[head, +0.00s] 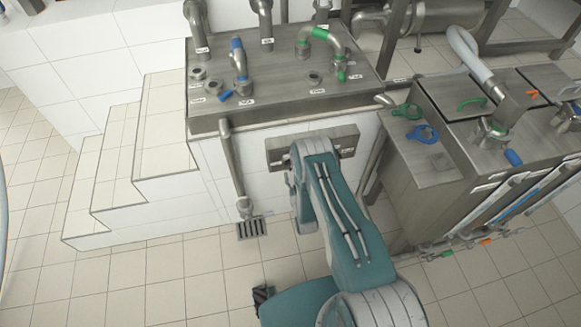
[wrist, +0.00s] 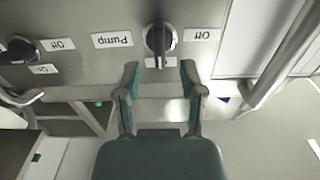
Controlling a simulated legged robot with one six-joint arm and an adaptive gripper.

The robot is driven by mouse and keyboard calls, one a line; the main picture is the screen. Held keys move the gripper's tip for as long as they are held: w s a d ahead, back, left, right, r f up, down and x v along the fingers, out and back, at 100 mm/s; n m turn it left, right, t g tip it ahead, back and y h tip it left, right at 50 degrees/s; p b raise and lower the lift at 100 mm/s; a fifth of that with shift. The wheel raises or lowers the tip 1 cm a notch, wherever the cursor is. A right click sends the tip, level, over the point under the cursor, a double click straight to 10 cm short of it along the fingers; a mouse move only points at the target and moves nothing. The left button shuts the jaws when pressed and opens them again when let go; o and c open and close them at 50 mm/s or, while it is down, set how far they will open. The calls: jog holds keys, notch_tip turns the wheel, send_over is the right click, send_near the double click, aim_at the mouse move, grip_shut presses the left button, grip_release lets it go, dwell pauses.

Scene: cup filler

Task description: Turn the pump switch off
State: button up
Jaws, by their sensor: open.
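The pump switch (wrist: 160,38) is a round knob with a dark grip bar, on a grey metal panel (wrist: 80,72) at the top middle of the wrist view. Its bar stands roughly upright in the picture. An upside-down "Pump" label (wrist: 113,40) is left of it and an "Off" label (wrist: 201,35) is right of it. My gripper (wrist: 160,78) is open and empty, its fingers just below the switch, one to each side; contact cannot be told.
In the head view, a steel counter with pipes (head: 275,90) is above the panel, white steps (head: 130,170) are left, and a steel tank unit (head: 440,150) is right.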

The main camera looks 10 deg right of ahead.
jog(key=shift+w, duration=2.1)
grip_shut()
